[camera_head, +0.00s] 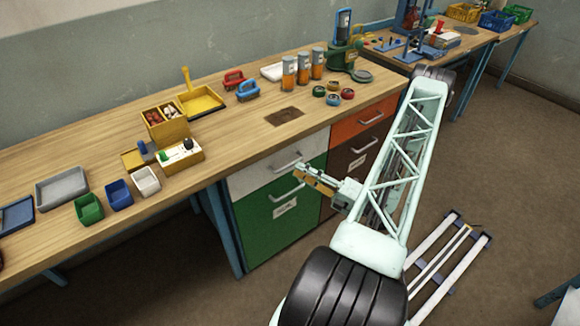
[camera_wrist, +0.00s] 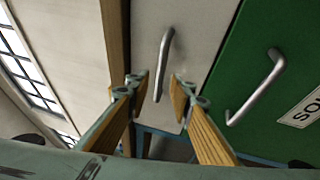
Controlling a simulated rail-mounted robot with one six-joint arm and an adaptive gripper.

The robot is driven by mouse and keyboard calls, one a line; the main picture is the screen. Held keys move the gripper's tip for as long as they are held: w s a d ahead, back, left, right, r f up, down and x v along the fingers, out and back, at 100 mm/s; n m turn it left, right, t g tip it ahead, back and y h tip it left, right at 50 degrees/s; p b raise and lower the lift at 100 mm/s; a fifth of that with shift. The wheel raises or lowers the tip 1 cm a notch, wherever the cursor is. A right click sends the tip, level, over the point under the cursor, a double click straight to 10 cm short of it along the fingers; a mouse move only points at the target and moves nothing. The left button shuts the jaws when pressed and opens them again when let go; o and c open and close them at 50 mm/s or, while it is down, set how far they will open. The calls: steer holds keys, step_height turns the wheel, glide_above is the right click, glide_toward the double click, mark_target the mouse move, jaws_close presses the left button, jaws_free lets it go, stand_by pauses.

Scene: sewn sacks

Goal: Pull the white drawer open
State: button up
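The white drawer (camera_head: 255,177) is the top drawer of the left cabinet under the workbench and looks shut. Its silver bar handle (camera_head: 287,163) is partly near my gripper's tips. My gripper (camera_head: 302,170) is in front of the drawer with its orange-brown fingers apart. In the wrist view the drawer front (camera_wrist: 195,40) is ahead, and the handle (camera_wrist: 164,62) appears between the two fingertips of my gripper (camera_wrist: 158,82). The fingers are open with nothing held. Whether the tips reach around the handle in depth, I cannot tell.
A green drawer (camera_head: 268,225) with its own handle (camera_wrist: 258,88) lies directly below. An orange drawer (camera_head: 362,121) is to the right. The wooden bench top (camera_head: 240,130) overhangs above, with bins and tools on it. The floor in front is open, apart from a white rail frame (camera_head: 440,262).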

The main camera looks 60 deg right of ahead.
mark_target(290, 165)
steer(key=shift+w+a+r+b, duration=0.15)
steer(key=shift+w+r, duration=0.1)
steer(key=shift+w, duration=1.05)
steer(key=shift+w+r+b, duration=0.15)
steer(key=shift+w+r, duration=0.1)
steer(key=shift+w, duration=1.05)
steer(key=shift+c, duration=0.7)
jaws_close()
